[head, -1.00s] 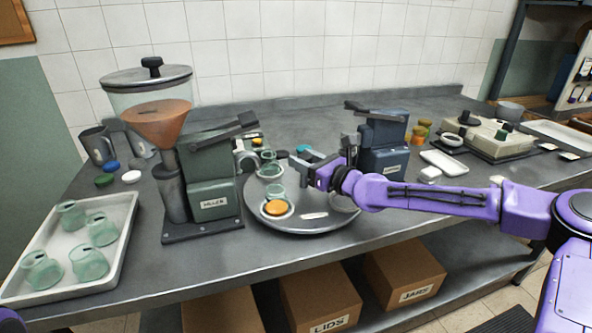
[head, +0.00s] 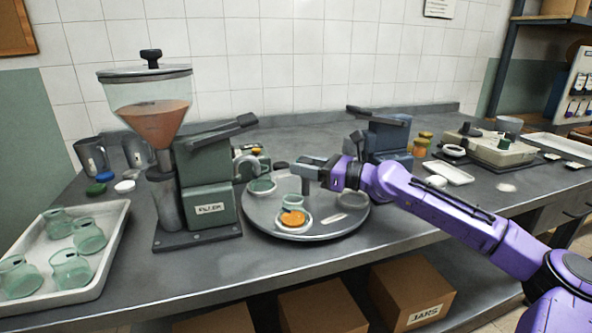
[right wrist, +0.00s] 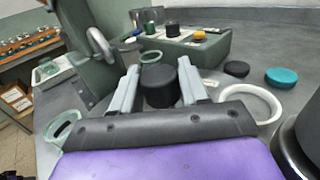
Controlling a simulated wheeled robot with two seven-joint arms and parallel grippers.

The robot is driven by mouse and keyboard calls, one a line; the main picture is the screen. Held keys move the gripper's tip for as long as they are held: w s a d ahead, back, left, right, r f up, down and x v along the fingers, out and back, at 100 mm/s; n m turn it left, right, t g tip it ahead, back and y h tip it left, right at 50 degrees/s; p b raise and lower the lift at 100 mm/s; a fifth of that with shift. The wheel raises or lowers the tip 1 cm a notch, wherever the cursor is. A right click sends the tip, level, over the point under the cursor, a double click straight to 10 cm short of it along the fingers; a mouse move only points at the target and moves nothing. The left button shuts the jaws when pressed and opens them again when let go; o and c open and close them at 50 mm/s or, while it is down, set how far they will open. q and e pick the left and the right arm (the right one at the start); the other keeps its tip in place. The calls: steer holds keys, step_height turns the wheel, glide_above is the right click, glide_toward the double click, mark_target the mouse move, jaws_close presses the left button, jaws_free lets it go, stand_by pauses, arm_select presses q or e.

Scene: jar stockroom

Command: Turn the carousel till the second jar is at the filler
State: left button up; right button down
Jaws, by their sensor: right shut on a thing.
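The round grey carousel (head: 345,226) stands on the bench, right of the filler (head: 208,195), which has a hopper of orange-brown product. Another pale ring (head: 262,186) with green glass lies at the carousel's left, near the filler. My right gripper (head: 305,170) is over the carousel's back part. In the right wrist view its fingers (right wrist: 160,88) are shut on a black upright knob (right wrist: 159,84). My left gripper is out of view.
A white tray (head: 112,235) with several green jars is at the left. A dark blue machine (head: 383,140) stands close behind my right arm. Loose lids (head: 96,188) lie left of the filler. Boxes (head: 412,292) sit under the bench.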

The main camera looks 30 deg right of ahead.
stand_by(0.6)
steer(key=c, duration=0.7)
jaws_free()
steer(key=shift+s+d+r+p, duration=0.1)
steer(key=shift+s+d+p, duration=0.15)
steer(key=shift+s+p, duration=0.05)
steer(key=p+v, duration=0.3)
steer(key=v, duration=0.5)
steer(key=shift+s+d, duration=0.25)
steer(key=shift+d, duration=0.05)
steer(key=shift+s+d, duration=0.3)
steer(key=shift+s, duration=0.15)
